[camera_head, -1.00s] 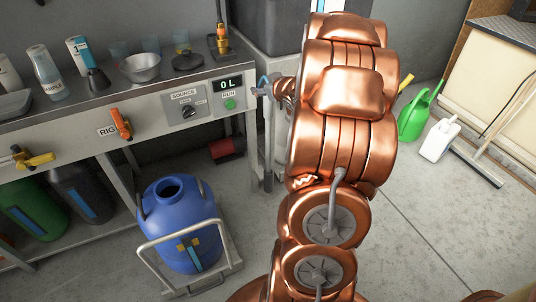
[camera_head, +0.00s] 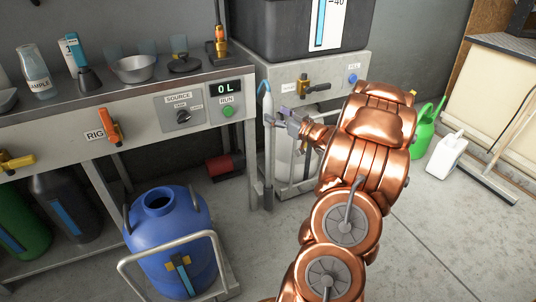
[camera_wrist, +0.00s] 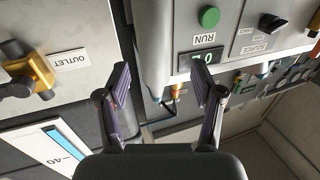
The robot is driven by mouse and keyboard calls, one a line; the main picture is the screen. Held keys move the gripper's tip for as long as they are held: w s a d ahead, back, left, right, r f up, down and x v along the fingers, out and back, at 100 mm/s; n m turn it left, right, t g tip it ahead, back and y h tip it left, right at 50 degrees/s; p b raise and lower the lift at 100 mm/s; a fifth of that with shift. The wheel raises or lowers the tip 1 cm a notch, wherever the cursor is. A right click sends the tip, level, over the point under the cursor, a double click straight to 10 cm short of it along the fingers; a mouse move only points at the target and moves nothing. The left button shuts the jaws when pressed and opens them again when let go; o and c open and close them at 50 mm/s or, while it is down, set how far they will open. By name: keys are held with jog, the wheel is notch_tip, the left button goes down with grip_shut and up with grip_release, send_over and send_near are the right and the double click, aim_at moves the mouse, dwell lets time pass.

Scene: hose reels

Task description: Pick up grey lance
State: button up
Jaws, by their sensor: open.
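The grey lance (camera_head: 268,150) stands upright beside the right end of the bench, with a blue hose curving from its top. My gripper (camera_head: 284,117) is just right of its upper part. In the wrist view my gripper (camera_wrist: 165,80) is open, its two fingers apart. A light grey rounded body (camera_wrist: 160,40) shows beyond and between the fingers; I cannot tell for sure that it is the lance. No contact with the lance is clear.
The bench panel (camera_head: 205,98) with dial and green button is left of the lance. A cabinet (camera_head: 325,75) with a yellow outlet valve stands behind my gripper. A blue drum (camera_head: 160,235) on a trolley is front left.

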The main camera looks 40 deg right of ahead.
aim_at(272, 109)
jog(key=shift+w+d+r+b, duration=0.15)
jog(key=shift+w+b, duration=0.45)
jog(key=shift+w, duration=0.7)
jog(key=shift+w+d+b, duration=0.25)
jog(key=shift+w+b, duration=0.3)
jog(key=shift+w, duration=0.7)
grip_shut()
